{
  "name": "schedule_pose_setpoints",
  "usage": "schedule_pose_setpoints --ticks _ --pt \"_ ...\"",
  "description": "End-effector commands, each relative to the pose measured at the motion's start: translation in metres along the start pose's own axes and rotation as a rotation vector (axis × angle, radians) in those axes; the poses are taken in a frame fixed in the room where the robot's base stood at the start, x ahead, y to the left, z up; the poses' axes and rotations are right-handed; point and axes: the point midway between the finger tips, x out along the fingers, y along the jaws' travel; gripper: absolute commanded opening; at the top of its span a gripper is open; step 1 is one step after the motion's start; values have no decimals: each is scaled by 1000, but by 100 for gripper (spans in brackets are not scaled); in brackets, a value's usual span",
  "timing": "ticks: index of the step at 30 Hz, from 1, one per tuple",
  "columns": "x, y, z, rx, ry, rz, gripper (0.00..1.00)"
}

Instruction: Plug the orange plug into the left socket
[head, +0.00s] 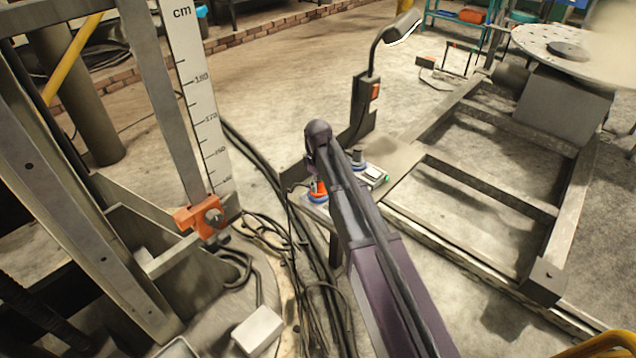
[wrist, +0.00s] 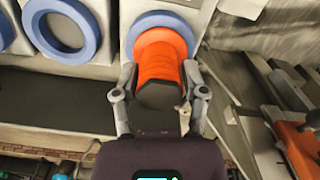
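The orange plug (wrist: 158,58), with a dark rear end toward me, stands in front of a blue-ringed socket (wrist: 160,20) in the wrist view. Its flange overlaps the ring; I cannot tell how deep it sits. My gripper (wrist: 159,72) has one finger on each side of the plug, and the fingertips appear to press on its orange body. Another blue-ringed socket (wrist: 88,45) is to the left, empty, with a further ring cut off at the frame edge. In the head view the orange plug (head: 319,187) shows just above a blue ring, partly behind my arm.
A post with a lamp (head: 366,105) rises behind the sockets. A metal frame (head: 490,185) lies on the right. A measuring scale (head: 200,100) with an orange clamp (head: 206,217) stands left. Loose cables (head: 290,240) run across the floor between.

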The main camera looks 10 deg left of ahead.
Motion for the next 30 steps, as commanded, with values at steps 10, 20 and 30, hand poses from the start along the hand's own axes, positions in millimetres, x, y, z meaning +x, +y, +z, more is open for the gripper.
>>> schedule_pose_setpoints --ticks 10,20,30 --pt "0 0 0 0 0 0 88" --pt "-1 0 0 0 0 0 88" --pt "-17 0 0 0 0 0 88"
